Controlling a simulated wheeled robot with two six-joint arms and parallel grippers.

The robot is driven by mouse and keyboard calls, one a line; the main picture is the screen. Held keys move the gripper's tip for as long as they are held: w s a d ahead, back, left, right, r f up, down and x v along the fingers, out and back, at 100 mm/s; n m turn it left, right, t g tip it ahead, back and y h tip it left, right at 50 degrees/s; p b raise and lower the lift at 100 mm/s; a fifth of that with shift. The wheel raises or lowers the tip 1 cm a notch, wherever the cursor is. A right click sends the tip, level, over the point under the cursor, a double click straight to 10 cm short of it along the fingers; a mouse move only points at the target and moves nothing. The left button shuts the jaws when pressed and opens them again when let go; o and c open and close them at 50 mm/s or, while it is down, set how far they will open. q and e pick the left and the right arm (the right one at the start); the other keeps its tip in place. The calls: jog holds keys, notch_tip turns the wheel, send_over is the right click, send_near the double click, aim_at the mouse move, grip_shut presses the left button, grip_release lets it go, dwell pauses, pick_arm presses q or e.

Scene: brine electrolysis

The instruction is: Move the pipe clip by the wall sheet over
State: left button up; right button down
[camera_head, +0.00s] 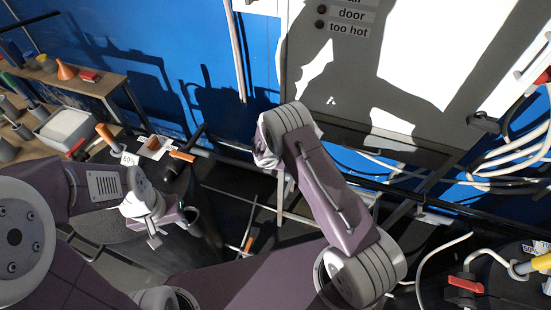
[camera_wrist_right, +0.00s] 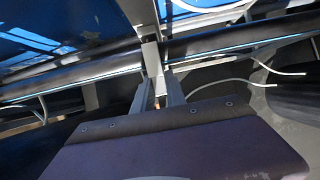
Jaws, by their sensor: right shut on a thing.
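In the right wrist view, my right gripper (camera_wrist_right: 158,76) reaches up to a dark horizontal pipe (camera_wrist_right: 80,70). Its two fingers are shut on a light grey upright piece, which looks like the pipe clip (camera_wrist_right: 151,57), set across the pipe. The clip's lower end lies between the fingers. In the head view my right wrist hides that gripper and the clip, in front of the lower edge of the grey wall sheet (camera_head: 350,110). My left gripper (camera_head: 155,238) is low at the left, over dark equipment; its finger gap is unclear.
A wooden bench (camera_head: 95,85) with a white tray (camera_head: 68,128) and an orange funnel (camera_head: 66,71) stands at the left. White hoses (camera_head: 510,165) loop at the right. A red-handled valve (camera_head: 465,286) is at the lower right. Orange-handled tools (camera_head: 182,157) lie near the left arm.

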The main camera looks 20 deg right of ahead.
pick_arm(q)
jog(key=shift+r+p, duration=0.45)
jog(key=shift+r, duration=0.35)
pick_arm(e)
jog(key=c, duration=1.4)
grip_release()
jog(key=shift+o, duration=0.2)
jog(key=v, duration=0.9)
jog(key=shift+w, duration=0.15)
jog(key=shift+d, duration=0.2)
